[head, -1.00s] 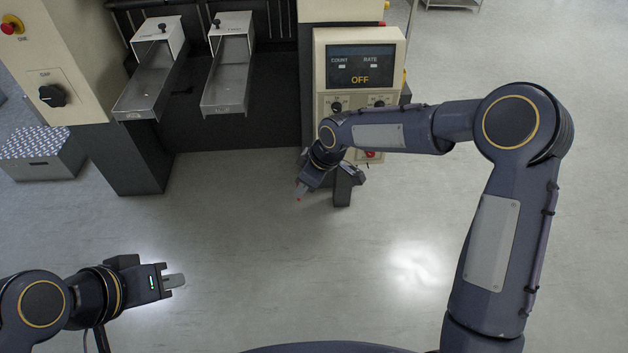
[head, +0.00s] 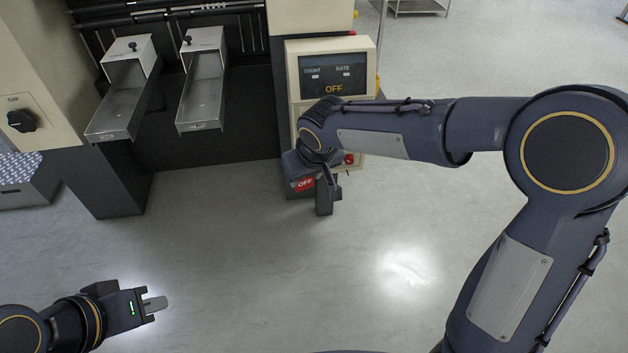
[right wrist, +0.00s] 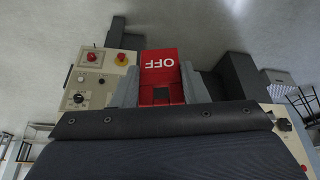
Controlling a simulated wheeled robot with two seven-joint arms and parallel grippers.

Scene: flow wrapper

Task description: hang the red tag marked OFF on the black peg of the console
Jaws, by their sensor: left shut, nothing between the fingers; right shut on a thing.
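The red tag (right wrist: 162,68) marked OFF is between the fingers of my right gripper (right wrist: 160,88), which is shut on it. In the head view the tag (head: 305,184) shows as a small red patch beside the gripper, in front of the console's lower part. The console (head: 366,48) is cream with a dark display reading OFF. My right forearm covers much of its control panel. In the right wrist view the panel (right wrist: 98,80) shows left of the tag, apart from it. My left gripper (head: 154,304) is shut and empty over the floor at lower left.
Two metal chutes (head: 128,100) (head: 203,95) stick out from the machine at upper left. A dark machine leg (head: 118,185) and a patterned box (head: 28,180) stand at the left. The floor in the middle is clear.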

